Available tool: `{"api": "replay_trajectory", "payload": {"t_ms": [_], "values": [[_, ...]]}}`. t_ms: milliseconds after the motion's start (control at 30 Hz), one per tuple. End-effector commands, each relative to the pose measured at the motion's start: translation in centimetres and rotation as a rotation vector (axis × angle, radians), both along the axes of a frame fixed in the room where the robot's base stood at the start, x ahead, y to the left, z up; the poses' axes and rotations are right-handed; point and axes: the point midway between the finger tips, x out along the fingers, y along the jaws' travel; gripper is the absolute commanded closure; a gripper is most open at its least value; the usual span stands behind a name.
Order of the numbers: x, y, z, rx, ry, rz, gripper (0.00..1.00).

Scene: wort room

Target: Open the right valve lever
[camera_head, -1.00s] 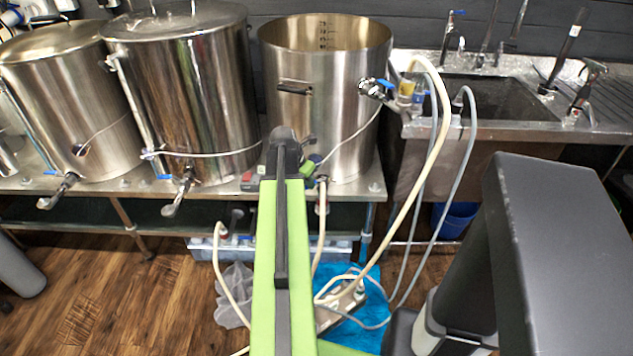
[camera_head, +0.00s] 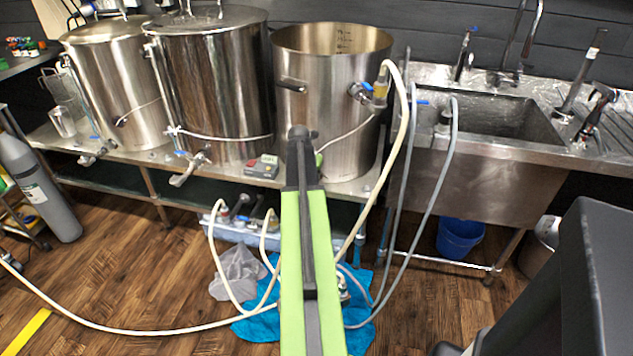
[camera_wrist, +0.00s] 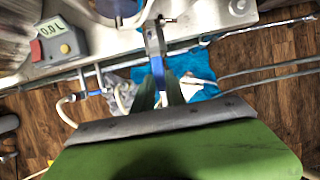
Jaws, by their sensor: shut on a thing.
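The right valve lever (camera_wrist: 158,70) shows in the wrist view as a blue handle on a metal valve (camera_wrist: 153,38) at the front of the steel counter. My gripper (camera_wrist: 161,92) is shut on the blue lever, with a green finger on each side of it. In the head view the right kettle (camera_head: 335,75), an open steel pot, stands behind the end of my green arm. My arm hides the valve, the lever and my fingertips there.
Two lidded kettles (camera_head: 212,85) (camera_head: 112,95) with blue-handled taps stand to the left. A small box (camera_wrist: 58,42) with red and yellow buttons sits near the valve. Hoses hang from the right kettle and sink (camera_head: 490,122). A blue cloth (camera_head: 262,318) lies on the floor.

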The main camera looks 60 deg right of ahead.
Motion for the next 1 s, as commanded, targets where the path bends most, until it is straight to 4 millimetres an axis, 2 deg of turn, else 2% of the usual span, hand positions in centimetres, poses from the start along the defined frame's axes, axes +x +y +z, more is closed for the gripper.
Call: {"api": "replay_trajectory", "payload": {"t_ms": [133,500,533,667,700,1000], "values": [[0.62,-0.48,0.14,-0.012,-0.001,0.015,1.00],[0.62,-0.47,0.14,-0.013,0.001,0.018,1.00],[0.61,-0.48,0.14,-0.014,0.000,0.018,0.81],[0.68,-0.35,0.12,-0.011,-0.001,0.019,0.64],[0.73,-0.30,0.11,-0.010,-0.001,0.019,0.62],[0.90,-0.01,0.20,-0.007,-0.002,0.021,0.62]]}}
